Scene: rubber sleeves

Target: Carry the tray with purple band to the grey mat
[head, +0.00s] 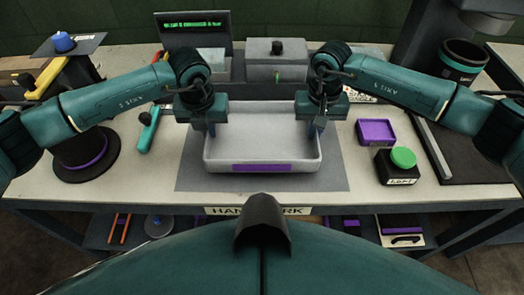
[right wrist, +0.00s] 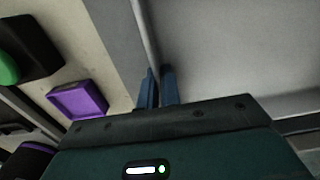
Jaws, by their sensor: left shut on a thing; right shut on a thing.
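The white tray with the purple band (head: 262,168) is in the middle of the bench in the head view. It appears level over the grey mat (head: 335,177), which shows around it. Whether the tray touches the mat I cannot tell. My left gripper (head: 212,130) is shut on the tray's left wall. My right gripper (head: 312,130) is shut on the tray's right wall. In the right wrist view the blue fingers of that gripper (right wrist: 157,88) pinch the rim of the tray (right wrist: 225,50). The tray looks empty.
A grey box (head: 277,60) stands behind.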

